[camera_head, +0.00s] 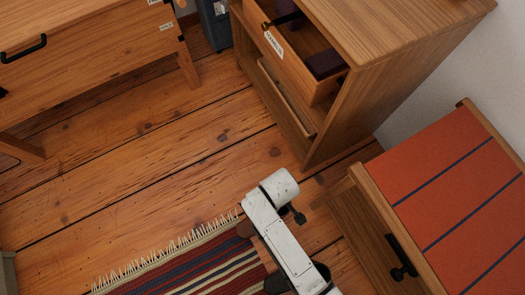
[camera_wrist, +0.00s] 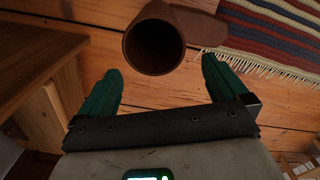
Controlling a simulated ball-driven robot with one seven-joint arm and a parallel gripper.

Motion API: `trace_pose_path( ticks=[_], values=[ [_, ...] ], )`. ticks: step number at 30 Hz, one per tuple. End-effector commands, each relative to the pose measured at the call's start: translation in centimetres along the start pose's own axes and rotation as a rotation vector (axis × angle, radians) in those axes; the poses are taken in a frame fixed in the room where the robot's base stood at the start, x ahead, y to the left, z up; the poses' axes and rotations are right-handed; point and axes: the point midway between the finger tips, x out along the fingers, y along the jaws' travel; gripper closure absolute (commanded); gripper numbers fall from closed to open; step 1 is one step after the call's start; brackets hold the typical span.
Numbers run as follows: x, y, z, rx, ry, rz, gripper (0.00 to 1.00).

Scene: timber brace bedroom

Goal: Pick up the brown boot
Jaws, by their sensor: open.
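The brown boot (camera_wrist: 155,42) shows at the top middle of the wrist view, its round dark opening facing the camera and its foot stretching right toward the rug. In the head view a small brown part, apparently the boot (camera_head: 246,229), shows at the rug's edge, mostly hidden behind my white arm. My gripper (camera_wrist: 160,66) is open, with its green fingers spread wide on either side below the boot's opening. Nothing is between the fingers, and they appear apart from the boot. The gripper cannot be made out clearly in the head view.
A striped fringed rug (camera_head: 200,275) lies on the plank floor. A wooden cabinet (camera_head: 400,30) with an open drawer (camera_head: 290,60) holding dark items stands behind. A red-topped chest (camera_head: 450,190) is close on the right. A desk (camera_head: 90,60) stands left. Floor between is clear.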

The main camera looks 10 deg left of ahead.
Motion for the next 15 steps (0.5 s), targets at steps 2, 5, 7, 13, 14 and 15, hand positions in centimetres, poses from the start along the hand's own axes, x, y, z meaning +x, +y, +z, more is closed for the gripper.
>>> trace_pose_path(
  ticks=[2,5,7,13,14,15],
  values=[
    [1.4,0.1,0.0,0.001,0.0,0.001,0.0],
    [2.0,0.1,0.0,0.002,0.0,0.001,0.0],
    [2.2,0.1,0.0,0.002,0.001,0.0,0.0],
    [3.9,0.3,0.2,0.003,0.001,0.0,0.0],
    [4.2,0.4,0.3,0.003,0.001,0.0,0.0],
    [4.8,0.5,0.4,0.003,0.001,0.0,0.0]
  ],
)
